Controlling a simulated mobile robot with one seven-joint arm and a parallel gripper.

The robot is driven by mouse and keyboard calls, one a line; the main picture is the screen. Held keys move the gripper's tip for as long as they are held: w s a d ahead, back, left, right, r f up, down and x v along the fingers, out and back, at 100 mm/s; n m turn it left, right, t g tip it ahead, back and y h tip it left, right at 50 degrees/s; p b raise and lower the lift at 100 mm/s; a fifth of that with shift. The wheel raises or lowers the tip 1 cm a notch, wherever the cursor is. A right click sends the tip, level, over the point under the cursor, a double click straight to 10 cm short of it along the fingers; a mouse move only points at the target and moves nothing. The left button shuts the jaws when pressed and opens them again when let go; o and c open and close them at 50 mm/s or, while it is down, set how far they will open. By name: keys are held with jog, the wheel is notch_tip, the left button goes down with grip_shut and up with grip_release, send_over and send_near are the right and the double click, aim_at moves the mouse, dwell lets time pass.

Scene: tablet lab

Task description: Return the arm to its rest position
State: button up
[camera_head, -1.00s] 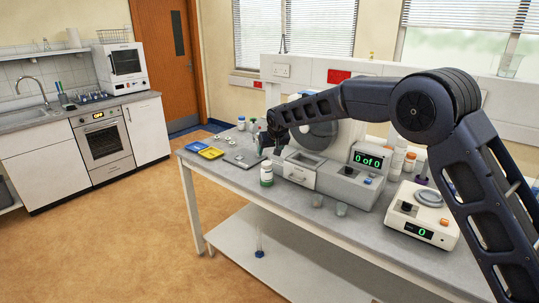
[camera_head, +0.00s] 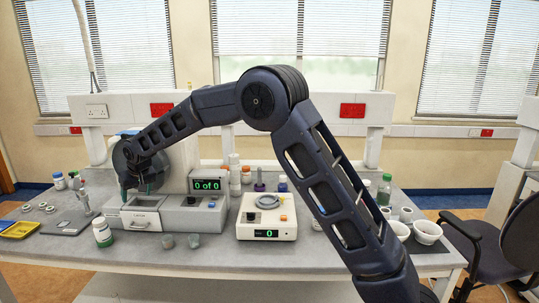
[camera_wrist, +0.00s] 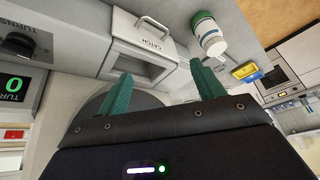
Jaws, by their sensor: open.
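The machine's catch drawer (camera_wrist: 148,52) lies just beyond the fingers there. In the head view the same bottle stands left of the drawer, below my gripper.
A white balance (camera_head: 267,217) reading 0 stands right of the machine. Two small cups stand in front of the machine. A yellow tray (camera_head: 20,230) is at the left. White mortars (camera_head: 427,232) and a dark chair (camera_head: 505,245) are at the right. The bench front is mostly clear.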

jog(key=w+d+r+m, duration=0.1)
jog(key=w+d+r, duration=0.25)
jog(key=d, duration=0.55)
jog(key=w+d+r+m+h, duration=0.1)
jog(key=w+d+r, duration=0.25)
jog(key=d, duration=0.55)
jog(key=w+d+r+m, duration=0.15)
jog(key=d+r, duration=0.25)
jog(key=d, duration=0.4)
jog(key=d+r+m+t, duration=0.1)
jog(key=d+r, duration=0.1)
jog(key=d, duration=0.8)
jog(key=d+r, duration=0.3)
jog(key=d, duration=0.7)
jog(key=s+d+f+m+h, duration=0.1)
jog(key=s+d, duration=0.5)
jog(key=d, duration=0.3)
jog(key=s+d+m+t+h, duration=0.1)
jog(key=s+d+m, duration=0.1)
jog(key=s+d, duration=0.45)
jog(key=s+d+f+m+h, duration=0.1)
jog(key=s+d, duration=0.3)
jog(key=d, duration=0.6)
jog(key=s+d+f+m, duration=0.1)
jog(key=s+d+f, duration=0.2)
jog(key=s+d, duration=0.3)
jog(key=s, duration=0.3)
jog(key=shift+f, duration=0.3)
